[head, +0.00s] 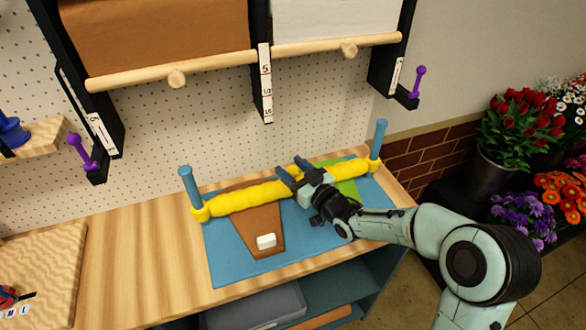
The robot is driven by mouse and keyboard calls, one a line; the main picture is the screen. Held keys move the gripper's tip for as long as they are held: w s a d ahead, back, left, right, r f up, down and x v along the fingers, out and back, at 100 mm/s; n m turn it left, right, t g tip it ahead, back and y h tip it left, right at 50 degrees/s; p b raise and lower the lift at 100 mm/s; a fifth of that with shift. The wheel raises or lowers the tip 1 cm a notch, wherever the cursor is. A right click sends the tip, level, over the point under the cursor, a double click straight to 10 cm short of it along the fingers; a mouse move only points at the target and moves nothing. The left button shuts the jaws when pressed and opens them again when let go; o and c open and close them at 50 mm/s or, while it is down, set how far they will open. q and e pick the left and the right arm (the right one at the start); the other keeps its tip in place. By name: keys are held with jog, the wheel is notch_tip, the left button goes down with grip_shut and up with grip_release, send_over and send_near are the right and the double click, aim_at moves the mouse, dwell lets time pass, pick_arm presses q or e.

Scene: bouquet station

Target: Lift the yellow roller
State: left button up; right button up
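The yellow roller (250,196) lies across the blue mat (222,258) on the wooden worktop. It has a lumpy yellow middle and an upright blue handle at each end, the left handle (191,187) and the right handle (378,139). My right gripper (294,168) is at the roller's middle, slightly right of centre, with its two dark fingers apart. The gripper hides part of the roller, and I cannot tell whether the fingers touch it. My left gripper is not in view.
A brown paper piece (262,226), a green piece (347,188) and a small white block (266,241) lie on the mat. A pegboard (210,140) with paper rolls stands behind. A wooden board (45,265) is at left. Potted flowers (515,125) stand at right.

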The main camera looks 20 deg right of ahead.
grip_shut()
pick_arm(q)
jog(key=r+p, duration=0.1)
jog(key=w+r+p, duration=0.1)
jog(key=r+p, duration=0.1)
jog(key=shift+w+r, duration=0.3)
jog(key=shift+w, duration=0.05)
pick_arm(e)
notch_tip(320, 180, up, 11)
jog(key=shift+r, duration=0.1)
jog(key=shift+o, duration=0.4)
grip_release()
jog(key=shift+f, duration=0.2)
jog(key=shift+s+d, duration=0.1)
jog(key=shift+s, duration=0.05)
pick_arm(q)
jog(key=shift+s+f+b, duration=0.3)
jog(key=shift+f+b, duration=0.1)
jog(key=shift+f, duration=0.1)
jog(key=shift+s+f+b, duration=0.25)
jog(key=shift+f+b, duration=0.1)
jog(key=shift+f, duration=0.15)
pick_arm(e)
jog(key=v, duration=1.3)
